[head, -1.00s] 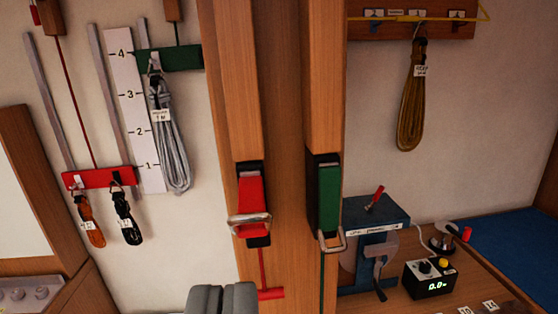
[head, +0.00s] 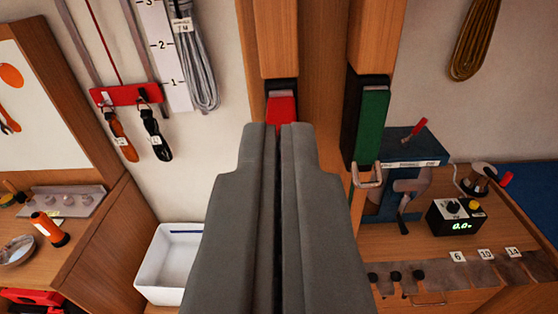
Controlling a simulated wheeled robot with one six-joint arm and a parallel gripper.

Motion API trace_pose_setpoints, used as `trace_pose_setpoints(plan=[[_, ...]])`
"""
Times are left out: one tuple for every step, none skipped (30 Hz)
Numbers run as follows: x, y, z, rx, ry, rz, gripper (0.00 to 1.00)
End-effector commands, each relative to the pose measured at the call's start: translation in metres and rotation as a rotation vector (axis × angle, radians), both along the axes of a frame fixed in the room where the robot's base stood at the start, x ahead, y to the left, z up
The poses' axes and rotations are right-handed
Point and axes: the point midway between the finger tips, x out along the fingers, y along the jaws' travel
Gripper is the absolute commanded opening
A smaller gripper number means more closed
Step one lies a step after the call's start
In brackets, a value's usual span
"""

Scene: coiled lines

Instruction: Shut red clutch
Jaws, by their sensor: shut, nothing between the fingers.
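The red clutch (head: 281,108) is on the left wooden post, with only its upper red part showing. Its metal handle and lower part are hidden behind my gripper. My gripper (head: 280,128) is shut and empty, its fingertips overlapping the lower edge of the red part in the picture. I cannot tell whether they touch it. The green clutch (head: 372,120) is on the right post, with its metal handle hanging at its lower end.
A blue machine (head: 405,150) and a black box with a green display (head: 456,214) stand on the right bench. A white bin (head: 165,270) is at lower left. Coiled lines hang from a red bar (head: 127,94) and the wall.

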Motion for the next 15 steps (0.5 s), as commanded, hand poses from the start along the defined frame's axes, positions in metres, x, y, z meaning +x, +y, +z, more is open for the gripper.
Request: trace_pose_setpoints(plan=[[0.009, 0.0, -0.001, 0.0, 0.001, 0.0, 0.0], [0.013, 0.0, 0.0, 0.0, 0.0, 0.0, 0.0], [0.019, 0.0, -0.001, 0.0, 0.001, 0.0, 0.0], [0.023, 0.0, -0.001, 0.0, 0.001, 0.0, 0.0], [0.026, 0.001, -0.001, 0.0, 0.0, 0.0, 0.0], [0.031, 0.001, -0.001, 0.0, 0.001, 0.0, 0.0], [0.034, 0.001, -0.001, 0.0, 0.001, 0.0, 0.0], [0.037, 0.001, -0.001, 0.0, 0.001, 0.0, 0.0], [0.041, 0.001, -0.001, 0.0, 0.001, 0.0, 0.0], [0.044, 0.001, -0.001, 0.0, 0.0, 0.0, 0.0], [0.046, 0.001, -0.001, 0.0, 0.001, 0.0, 0.0], [0.05, 0.001, -0.001, 0.0, 0.001, 0.0, 0.0], [0.052, 0.001, -0.001, 0.0, 0.0, 0.0, 0.0], [0.054, 0.001, -0.001, 0.0, 0.001, 0.0, 0.0], [0.057, 0.001, -0.001, 0.0, 0.001, 0.0, 0.0]])
